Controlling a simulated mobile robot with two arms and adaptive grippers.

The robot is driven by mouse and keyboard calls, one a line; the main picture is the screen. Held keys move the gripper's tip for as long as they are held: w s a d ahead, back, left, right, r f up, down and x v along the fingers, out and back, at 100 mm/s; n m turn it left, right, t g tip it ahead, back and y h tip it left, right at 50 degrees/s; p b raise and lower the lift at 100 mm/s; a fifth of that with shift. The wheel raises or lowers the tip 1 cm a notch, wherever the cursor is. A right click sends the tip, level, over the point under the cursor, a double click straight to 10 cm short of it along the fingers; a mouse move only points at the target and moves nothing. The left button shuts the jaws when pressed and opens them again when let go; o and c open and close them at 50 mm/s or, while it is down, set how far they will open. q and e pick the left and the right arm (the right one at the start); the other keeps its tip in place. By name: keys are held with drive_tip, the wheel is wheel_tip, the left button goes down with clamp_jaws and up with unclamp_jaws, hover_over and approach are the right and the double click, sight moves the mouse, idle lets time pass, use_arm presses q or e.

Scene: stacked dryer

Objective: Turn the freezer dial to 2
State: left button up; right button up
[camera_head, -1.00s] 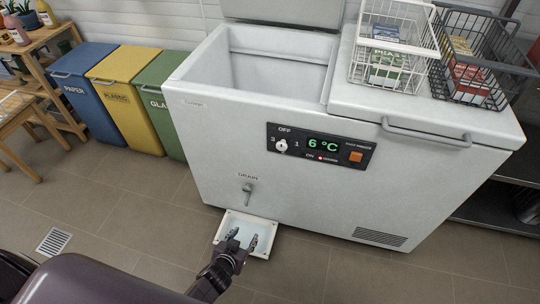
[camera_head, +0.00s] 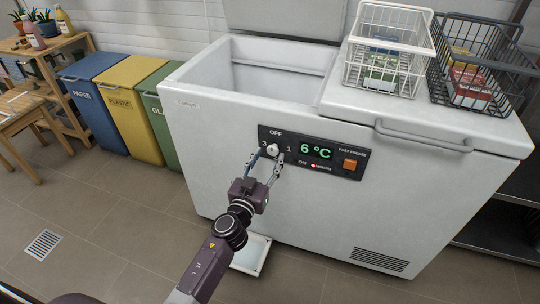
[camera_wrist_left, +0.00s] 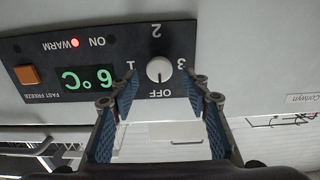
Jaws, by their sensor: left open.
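The white chest freezer (camera_head: 330,210) has a black control panel (camera_head: 340,163) on its front. The panel's white round dial (camera_head: 273,150) sits at the left, with OFF above it and 3 and 1 at its sides. In the left wrist view the picture is upside down; the dial (camera_wrist_left: 159,69) shows with the 2 opposite OFF, and its pointer line is toward OFF. My left gripper (camera_head: 264,160) is open, its two fingers just below and on either side of the dial in the head view. I cannot tell whether they touch it. My right gripper is not in view.
The display (camera_head: 316,151) reads 6 °C, and a red WARM light (camera_wrist_left: 75,43) is lit. An orange fast-freeze button (camera_head: 350,164) is to the right. A white tray (camera_head: 250,256) lies on the floor below. Paper, plastic and glass bins stand at the left.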

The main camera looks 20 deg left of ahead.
use_arm(q)
drive_tip(key=shift+w+d, duration=0.1)
drive_tip(key=shift+w, duration=0.9)
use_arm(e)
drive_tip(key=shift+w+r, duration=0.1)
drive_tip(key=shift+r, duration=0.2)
use_arm(q)
drive_tip(key=c, duration=1.1)
